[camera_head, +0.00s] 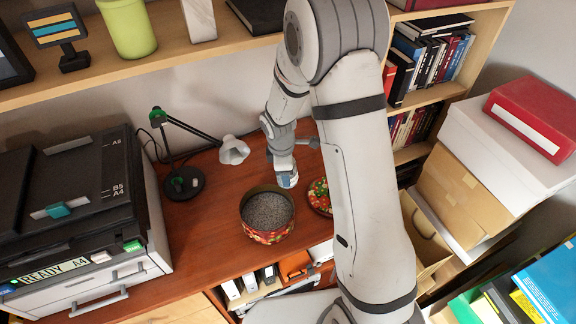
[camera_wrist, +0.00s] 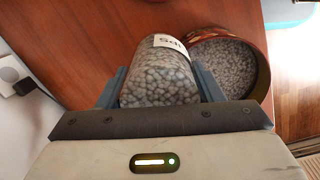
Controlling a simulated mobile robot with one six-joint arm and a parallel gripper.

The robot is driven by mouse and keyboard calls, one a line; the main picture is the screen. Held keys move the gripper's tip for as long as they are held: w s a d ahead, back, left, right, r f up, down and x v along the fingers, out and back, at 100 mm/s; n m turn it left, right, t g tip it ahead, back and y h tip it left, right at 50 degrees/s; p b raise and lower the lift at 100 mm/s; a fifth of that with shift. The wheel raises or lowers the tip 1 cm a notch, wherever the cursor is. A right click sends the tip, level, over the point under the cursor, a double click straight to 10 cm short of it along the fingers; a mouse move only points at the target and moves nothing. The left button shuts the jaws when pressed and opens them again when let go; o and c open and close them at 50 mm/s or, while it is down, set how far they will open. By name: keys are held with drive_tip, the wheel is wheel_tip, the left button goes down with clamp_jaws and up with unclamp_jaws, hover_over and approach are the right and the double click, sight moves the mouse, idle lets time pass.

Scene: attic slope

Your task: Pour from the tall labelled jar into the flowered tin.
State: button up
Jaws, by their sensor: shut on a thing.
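The tall labelled jar (camera_wrist: 160,82) is clear, full of grey pellets, and has a white label only partly readable. My gripper (camera_wrist: 160,74) is shut on it, one finger at each side. In the head view the jar (camera_head: 287,179) hangs below my gripper (camera_head: 283,160), behind and slightly right of the flowered tin. The flowered tin (camera_head: 266,237) stands open on the desk with grey pellets inside. In the wrist view the tin (camera_wrist: 263,62) is at the upper right, close beside the jar. I cannot tell whether they touch.
A flowered round lid (camera_head: 319,196) lies right of the tin, partly hidden by my arm. A desk lamp (camera_head: 184,182) stands behind left, its head near the jar. A printer (camera_head: 75,200) fills the left side. Bare desk (camera_head: 205,235) lies left of the tin.

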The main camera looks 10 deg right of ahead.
drive_tip(key=shift+s+a+r+t+h, duration=0.2)
drive_tip(key=shift+s+a+t+h, duration=0.15)
drive_tip(key=shift+t+h, duration=0.25)
drive_tip(key=shift+f+b, duration=0.25)
drive_tip(key=shift+b, duration=0.3)
drive_tip(key=shift+s+t+b, duration=0.1)
drive_tip(key=shift+t+b, duration=0.2)
drive_tip(key=shift+b, duration=0.8)
drive_tip(key=shift+r+p, duration=0.25)
drive_tip(key=shift+p, duration=0.2)
drive_tip(key=shift+h, duration=0.3)
drive_tip(key=shift+s+a+f+b, duration=0.1)
drive_tip(key=shift+s+a+b, duration=0.1)
drive_tip(key=shift+b, duration=0.8)
drive_tip(key=shift+s+a+t+h+b, duration=0.1)
drive_tip(key=shift+t+h+b, duration=0.3)
drive_tip(key=shift+b, duration=0.45)
drive_tip(key=shift+t+h+b, duration=0.3)
drive_tip(key=shift+b, duration=0.85)
drive_tip(key=shift+b, duration=0.4)
